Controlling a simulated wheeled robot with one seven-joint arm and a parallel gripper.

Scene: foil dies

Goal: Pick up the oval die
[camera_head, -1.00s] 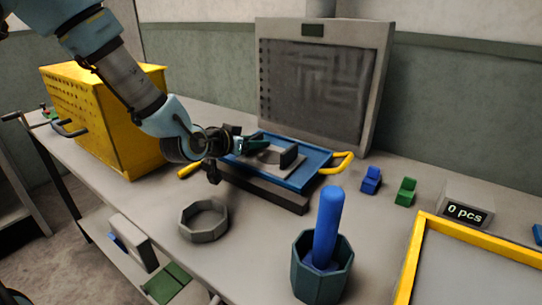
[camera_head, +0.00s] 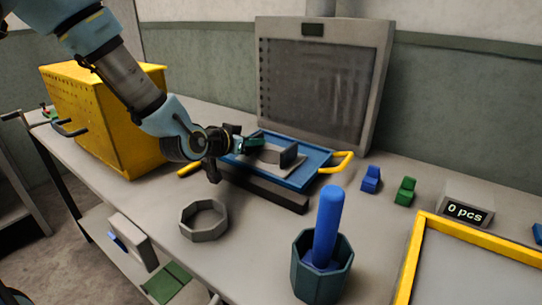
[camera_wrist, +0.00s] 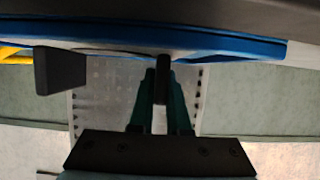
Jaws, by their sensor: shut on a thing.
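My gripper (camera_head: 262,143) is over the left half of the blue tray (camera_head: 316,160) in the head view. Its green fingers are closed around a dark upright tab (camera_wrist: 162,75) in the wrist view. I cannot tell the outline of what lies under this tab, so its oval shape does not show. A second dark upright block (camera_head: 288,156) stands to the right on a pale grey plate (camera_head: 268,158) in the tray. This block seems to show at the left of the wrist view (camera_wrist: 60,72), apart from the fingers.
The tray has yellow handles (camera_head: 344,162). A grey octagonal ring (camera_head: 204,220) and a teal cup (camera_head: 318,280) with a blue rod (camera_head: 327,225) stand in front. A yellow perforated box (camera_head: 105,115) is at left, a grey panel (camera_head: 320,85) behind, a yellow-rimmed tray (camera_head: 480,236) at right.

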